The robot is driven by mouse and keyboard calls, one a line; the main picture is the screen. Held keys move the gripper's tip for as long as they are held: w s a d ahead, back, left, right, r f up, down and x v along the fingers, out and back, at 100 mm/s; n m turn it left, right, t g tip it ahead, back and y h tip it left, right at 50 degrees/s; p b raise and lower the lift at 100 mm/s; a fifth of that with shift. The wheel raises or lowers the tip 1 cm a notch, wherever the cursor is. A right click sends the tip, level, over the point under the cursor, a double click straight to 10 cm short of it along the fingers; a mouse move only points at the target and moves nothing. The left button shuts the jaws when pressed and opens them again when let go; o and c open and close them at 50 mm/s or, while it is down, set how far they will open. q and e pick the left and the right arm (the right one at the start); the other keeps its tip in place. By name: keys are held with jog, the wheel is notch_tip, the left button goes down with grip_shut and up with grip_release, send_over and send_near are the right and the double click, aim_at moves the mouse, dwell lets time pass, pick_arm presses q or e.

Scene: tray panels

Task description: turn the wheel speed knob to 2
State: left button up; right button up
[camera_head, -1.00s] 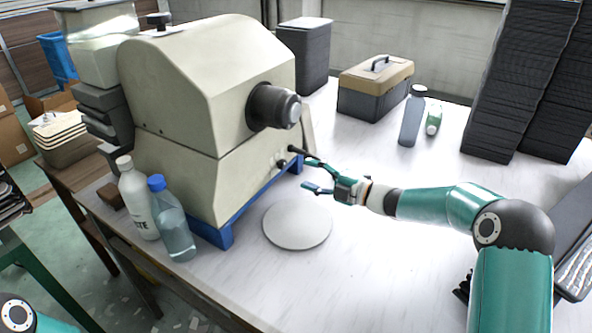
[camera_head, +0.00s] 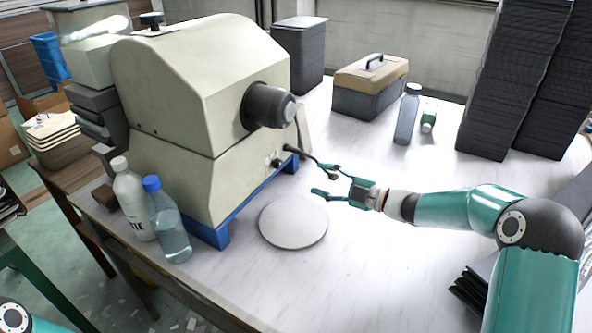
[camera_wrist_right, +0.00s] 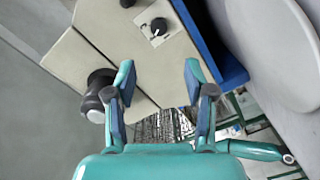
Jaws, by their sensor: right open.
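A cream machine (camera_head: 185,110) stands on the table with its lower front face toward my right gripper. The wheel speed knob is a small black knob (camera_wrist_right: 159,26) on a pale square plate in the right wrist view. It shows tiny on the machine front in the head view (camera_head: 277,162). Its dial marks are too small to read. My right gripper (camera_head: 316,177) is open and empty, in front of the machine and apart from the knob. In the wrist view its two fingers (camera_wrist_right: 160,85) are spread, with the knob beyond them. My left gripper is out of view.
A thick dark spindle (camera_head: 268,105) sticks out above the knob. A round pale disc (camera_head: 293,221) lies below my right gripper. Two bottles (camera_head: 168,222) stand at the table's left edge. A toolbox (camera_head: 370,88) and black tray stacks (camera_head: 515,80) stand behind.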

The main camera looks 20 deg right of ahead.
jog(key=m, duration=0.2)
jog(key=m+b, duration=0.3)
jog(key=m, duration=0.3)
send_near(281, 165)
jog(key=shift+y, duration=0.4)
jog(key=x, duration=0.4)
jog(key=p+x, duration=0.1)
jog(key=x, duration=0.3)
jog(key=shift+w+a+f, duration=0.15)
jog(key=shift+w+f, duration=0.1)
jog(key=shift+w, duration=0.15)
